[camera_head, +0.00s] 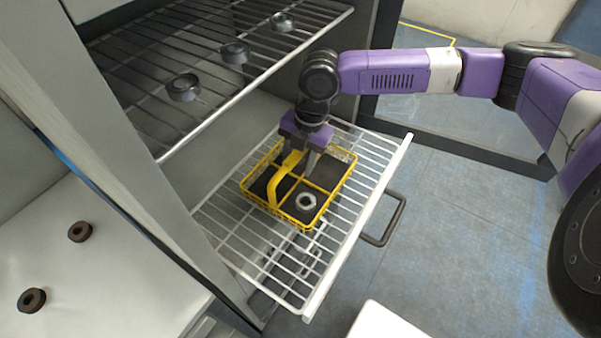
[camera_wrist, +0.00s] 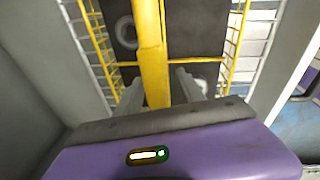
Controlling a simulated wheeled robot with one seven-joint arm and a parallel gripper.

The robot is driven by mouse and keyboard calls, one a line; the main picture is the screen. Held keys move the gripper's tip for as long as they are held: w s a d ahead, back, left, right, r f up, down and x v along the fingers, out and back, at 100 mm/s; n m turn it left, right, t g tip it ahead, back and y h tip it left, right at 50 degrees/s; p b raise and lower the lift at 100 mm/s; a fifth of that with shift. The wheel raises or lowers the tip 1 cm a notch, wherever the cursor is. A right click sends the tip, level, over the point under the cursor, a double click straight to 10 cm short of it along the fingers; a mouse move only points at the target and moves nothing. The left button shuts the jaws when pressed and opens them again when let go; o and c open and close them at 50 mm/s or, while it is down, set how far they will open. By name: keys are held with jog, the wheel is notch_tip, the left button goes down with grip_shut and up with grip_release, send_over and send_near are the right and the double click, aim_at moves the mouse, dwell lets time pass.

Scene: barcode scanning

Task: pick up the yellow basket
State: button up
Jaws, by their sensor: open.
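The yellow basket (camera_head: 329,203) is a wire basket with dividers and an arched yellow handle (camera_head: 272,186). It sits on the pulled-out lower wire rack (camera_head: 237,246). A light ring-shaped part (camera_head: 306,201) lies in its front right compartment. My gripper (camera_head: 304,164) points down over the basket, at the handle. In the wrist view the handle (camera_wrist: 150,55) runs between the two fingers of my gripper (camera_wrist: 157,85). The fingers are apart, and I see a gap on the right side of the handle. Whether the left finger touches it is unclear.
An upper wire rack (camera_head: 150,105) holds several dark ring parts (camera_head: 183,87). A pale counter (camera_head: 90,275) at the left holds two brown rings (camera_head: 79,231). A dark handle (camera_head: 385,222) sticks out from the lower rack's right side. Blue floor (camera_head: 440,230) is open at the right.

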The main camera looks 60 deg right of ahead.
jog(key=shift+f, duration=0.1)
dwell(0.3)
grip_shut()
dwell(1.3)
